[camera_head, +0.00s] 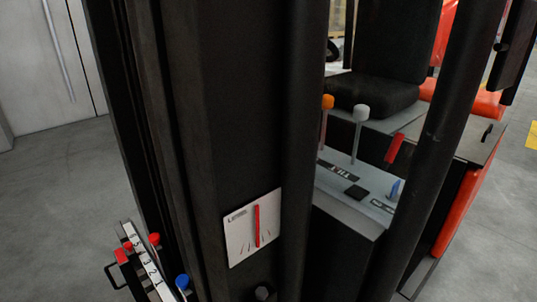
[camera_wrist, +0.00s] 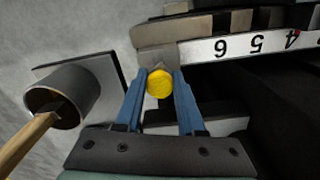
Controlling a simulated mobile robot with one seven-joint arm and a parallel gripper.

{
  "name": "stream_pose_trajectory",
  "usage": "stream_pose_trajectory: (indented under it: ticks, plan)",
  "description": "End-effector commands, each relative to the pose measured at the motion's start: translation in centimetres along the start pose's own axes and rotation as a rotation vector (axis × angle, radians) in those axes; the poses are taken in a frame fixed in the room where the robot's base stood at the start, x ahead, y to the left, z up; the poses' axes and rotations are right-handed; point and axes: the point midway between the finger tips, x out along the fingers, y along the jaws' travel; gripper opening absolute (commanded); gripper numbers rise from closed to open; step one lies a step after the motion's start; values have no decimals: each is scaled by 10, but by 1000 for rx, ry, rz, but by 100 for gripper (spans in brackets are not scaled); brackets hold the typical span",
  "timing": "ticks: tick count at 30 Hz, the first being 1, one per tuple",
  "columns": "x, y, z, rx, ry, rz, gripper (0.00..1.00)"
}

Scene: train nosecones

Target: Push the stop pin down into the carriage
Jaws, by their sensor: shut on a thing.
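My gripper (camera_wrist: 158,88) has two blue fingers, shut on a round yellow knob (camera_wrist: 159,83) in the wrist view. The knob looks like the head of the stop pin; its shaft is hidden behind it. It sits at a notched grey edge beside a white number strip (camera_wrist: 225,47), on what seems to be the carriage. How deep the pin sits cannot be told. In the head view a similar number strip (camera_head: 148,266) shows at the lower left. My gripper and the yellow knob are not seen there.
A grey cylinder (camera_wrist: 62,95) with a wooden stick (camera_wrist: 30,138) stands left of the fingers. A dark notched bar (camera_wrist: 235,20) runs above the strip. In the head view, red (camera_head: 154,238) and blue (camera_head: 182,281) knobs flank the strip, and a black mast (camera_head: 220,120) blocks the middle.

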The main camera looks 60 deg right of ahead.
Motion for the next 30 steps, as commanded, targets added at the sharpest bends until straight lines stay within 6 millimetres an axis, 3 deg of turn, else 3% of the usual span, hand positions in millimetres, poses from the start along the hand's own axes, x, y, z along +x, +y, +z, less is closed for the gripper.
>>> stream_pose_trajectory:
  ticks: [30]
  plan:
    - [15, 0, 0, 0, 0, 0, 0]
